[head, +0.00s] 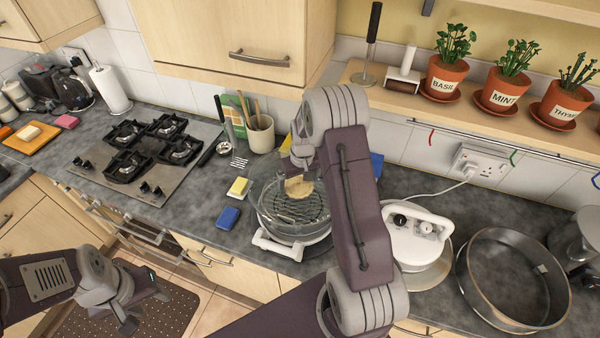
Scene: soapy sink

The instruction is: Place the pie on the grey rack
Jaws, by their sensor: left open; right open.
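The small tan pie (301,189) is over the far part of the grey rack (290,212), inside the round glass bowl (262,213) at the middle of the counter. It appears to lie on the rack, but I cannot tell whether it touches fully. My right gripper (298,178) is open, right at the pie from above. Its wrist and arm hide part of the pie, the rack and the bowl's right side. My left gripper (146,309) is open and empty, low at the left in front of the counter, far from the pie.
The utensil pot (260,135) is behind. A gas hob (150,155) is further left.

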